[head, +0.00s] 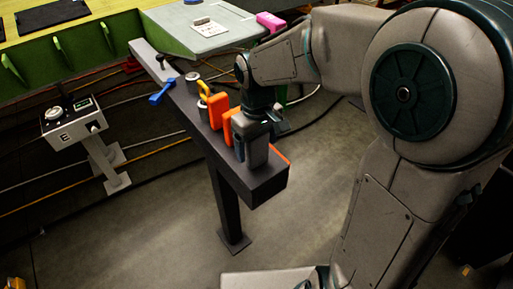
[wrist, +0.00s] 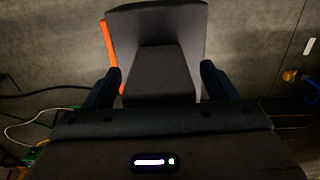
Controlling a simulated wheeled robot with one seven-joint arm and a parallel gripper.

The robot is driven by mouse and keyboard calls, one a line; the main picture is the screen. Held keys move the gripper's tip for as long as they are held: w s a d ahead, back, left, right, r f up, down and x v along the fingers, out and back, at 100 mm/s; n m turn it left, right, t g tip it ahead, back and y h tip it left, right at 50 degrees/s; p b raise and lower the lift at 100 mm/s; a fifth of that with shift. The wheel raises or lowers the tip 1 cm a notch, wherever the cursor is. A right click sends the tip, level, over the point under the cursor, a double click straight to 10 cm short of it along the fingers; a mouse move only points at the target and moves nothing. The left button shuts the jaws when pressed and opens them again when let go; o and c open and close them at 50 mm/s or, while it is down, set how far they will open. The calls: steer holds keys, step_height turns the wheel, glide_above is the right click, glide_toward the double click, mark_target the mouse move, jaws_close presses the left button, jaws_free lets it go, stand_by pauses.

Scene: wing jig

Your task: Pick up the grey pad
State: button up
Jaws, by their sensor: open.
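A dark grey block, which looks like the grey pad (wrist: 158,62), lies on the near end of a narrow dark beam (head: 212,140). In the wrist view it sits between the two dark fingers of my gripper (wrist: 160,84). The fingers are open, with a gap showing on each side of the block. In the head view my gripper (head: 252,152) points down at the beam's near end and hides most of the pad. Its lower edge is hidden by the gripper body in the wrist view.
Orange items (head: 217,109) stand on the beam just beyond my gripper. Further along are a yellow-handled tool (head: 204,90), a grey cylinder (head: 192,81) and a blue tool (head: 161,92). A control box (head: 73,120) on a post stands left. Floor in front is clear.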

steer(key=c, duration=1.1)
steer(key=shift+r, duration=0.15)
